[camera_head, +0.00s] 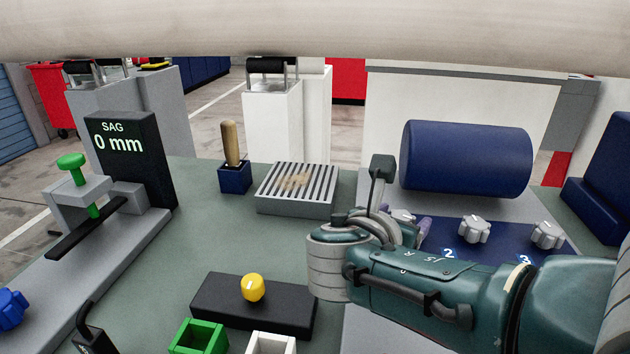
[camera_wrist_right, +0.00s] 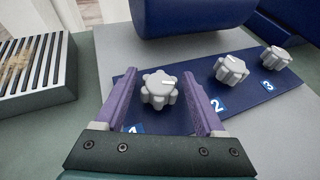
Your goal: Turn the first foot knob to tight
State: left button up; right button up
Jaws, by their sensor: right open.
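The first foot knob (camera_wrist_right: 159,90) is a grey lobed knob with a white pointer line, on a blue panel (camera_wrist_right: 188,120) above a label that reads 1, partly hidden. My right gripper (camera_wrist_right: 163,85) is open, with one purple finger on each side of this knob in the wrist view. I cannot tell whether the fingers touch it. In the head view my right gripper (camera_head: 412,228) hides most of the first knob. Knob 2 (camera_head: 474,229) and knob 3 (camera_head: 547,235) stand to the right on the same panel. My left gripper is not in view.
A blue cylinder (camera_head: 466,158) lies behind the knobs. A slatted grey box (camera_head: 297,189), a brush in a blue holder (camera_head: 235,178) and a black block with a yellow knob (camera_head: 253,287) stand to the left. A sign reads SAG 0 mm (camera_head: 119,138). Green tabletop between them is clear.

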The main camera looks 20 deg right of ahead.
jog(key=p+v, duration=0.3)
jog(key=v, duration=0.5)
jog(key=shift+s+a+r+p, duration=0.2)
jog(key=shift+a+p, duration=0.05)
jog(key=shift+p, duration=0.1)
jog(key=shift+s+a+r, duration=0.15)
jog(key=shift+s+a, duration=0.15)
jog(key=shift+a, duration=0.1)
jog(key=shift+a, duration=0.1)
